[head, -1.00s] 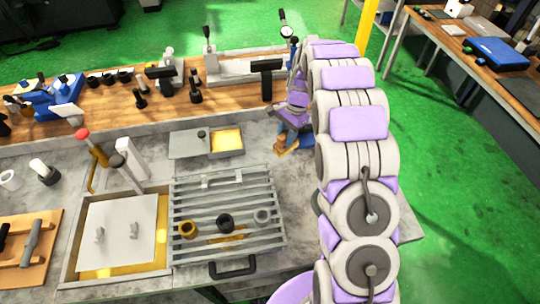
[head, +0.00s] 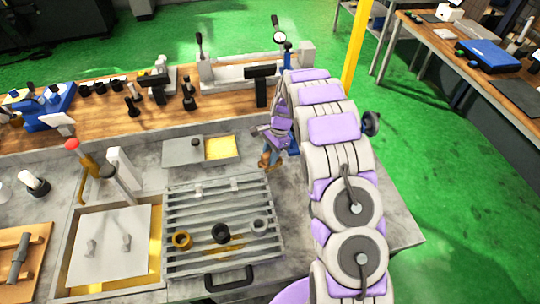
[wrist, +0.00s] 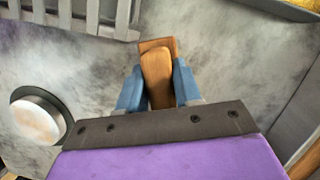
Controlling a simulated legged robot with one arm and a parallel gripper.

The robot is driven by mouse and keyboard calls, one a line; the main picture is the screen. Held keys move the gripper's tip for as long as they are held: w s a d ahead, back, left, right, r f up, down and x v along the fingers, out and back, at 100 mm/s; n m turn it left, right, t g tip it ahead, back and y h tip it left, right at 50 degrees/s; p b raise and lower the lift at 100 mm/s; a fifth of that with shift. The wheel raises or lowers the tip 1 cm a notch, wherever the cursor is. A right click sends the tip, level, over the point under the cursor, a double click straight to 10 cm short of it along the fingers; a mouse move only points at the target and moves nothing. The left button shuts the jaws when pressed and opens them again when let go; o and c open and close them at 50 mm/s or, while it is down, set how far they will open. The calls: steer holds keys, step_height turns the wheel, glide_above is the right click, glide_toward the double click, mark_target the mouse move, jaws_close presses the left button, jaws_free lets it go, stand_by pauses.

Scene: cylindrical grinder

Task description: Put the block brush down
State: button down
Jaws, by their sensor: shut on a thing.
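The block brush (wrist: 156,75) is a brown wooden piece in the wrist view, held between the two blue fingers of my gripper (wrist: 158,92). My gripper is shut on it, above or at the grey bench top; I cannot tell whether the brush touches the surface. In the head view the brush (head: 267,160) is a small brown patch under my gripper (head: 272,155), right of the slatted rack and the yellow-filled tray. Its bristles are not clearly visible.
The slatted rack (head: 185,262) holds several small rings. A shallow tray with yellow content (head: 222,148) lies behind it. A round metal piece (wrist: 38,118) shows left in the wrist view. Bare grey bench top (head: 300,200) lies right of the rack.

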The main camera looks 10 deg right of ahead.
steer(key=shift+f, duration=0.15)
steer(key=c, duration=0.8)
jaws_free()
